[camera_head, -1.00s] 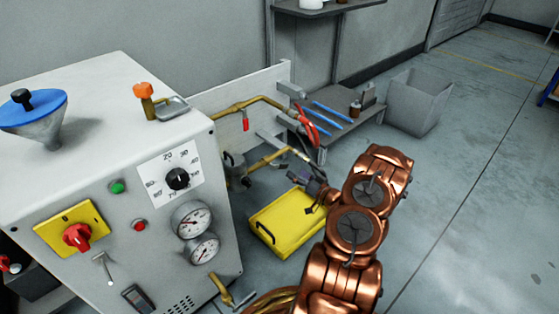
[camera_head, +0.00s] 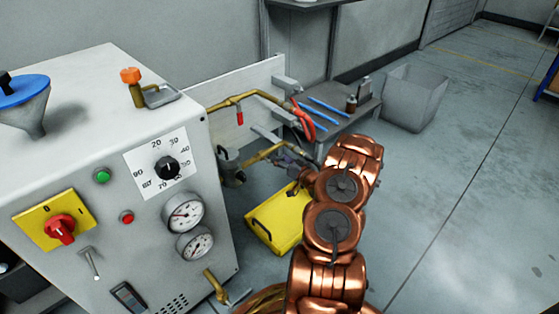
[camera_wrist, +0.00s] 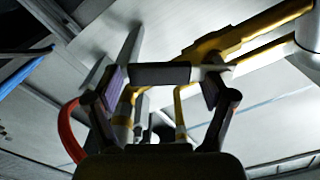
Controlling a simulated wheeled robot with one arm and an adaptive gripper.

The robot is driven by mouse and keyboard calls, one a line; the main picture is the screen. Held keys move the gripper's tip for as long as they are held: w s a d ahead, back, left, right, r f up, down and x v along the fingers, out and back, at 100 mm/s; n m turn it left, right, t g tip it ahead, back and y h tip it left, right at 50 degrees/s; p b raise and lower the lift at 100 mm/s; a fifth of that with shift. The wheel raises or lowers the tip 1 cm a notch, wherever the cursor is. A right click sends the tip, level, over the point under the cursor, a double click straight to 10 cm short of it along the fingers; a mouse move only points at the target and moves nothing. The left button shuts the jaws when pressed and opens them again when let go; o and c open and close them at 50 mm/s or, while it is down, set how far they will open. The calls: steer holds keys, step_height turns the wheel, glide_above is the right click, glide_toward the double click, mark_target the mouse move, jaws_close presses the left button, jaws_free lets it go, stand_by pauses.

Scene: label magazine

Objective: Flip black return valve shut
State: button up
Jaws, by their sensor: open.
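The black return valve's handle shows in the wrist view as a dark bar (camera_wrist: 160,73) lying crosswise between my fingertips, beside a brass pipe (camera_wrist: 240,40). In the head view the lower brass pipe (camera_head: 262,156) runs from the machine toward my gripper (camera_head: 289,160), which hides the valve there. My gripper in the wrist view (camera_wrist: 161,88) is open, with one finger on each side of the bar. I cannot tell whether the fingers touch it.
The grey machine (camera_head: 75,150) with dials stands at left. An upper brass pipe with a red handle (camera_head: 240,117) and a red hose (camera_head: 303,122) lie above my gripper. A yellow case (camera_head: 274,222) is on the floor below. Open floor (camera_head: 460,190) lies to the right.

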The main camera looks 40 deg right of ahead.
steer(key=shift+c, duration=0.2)
jaws_close()
stand_by(0.4)
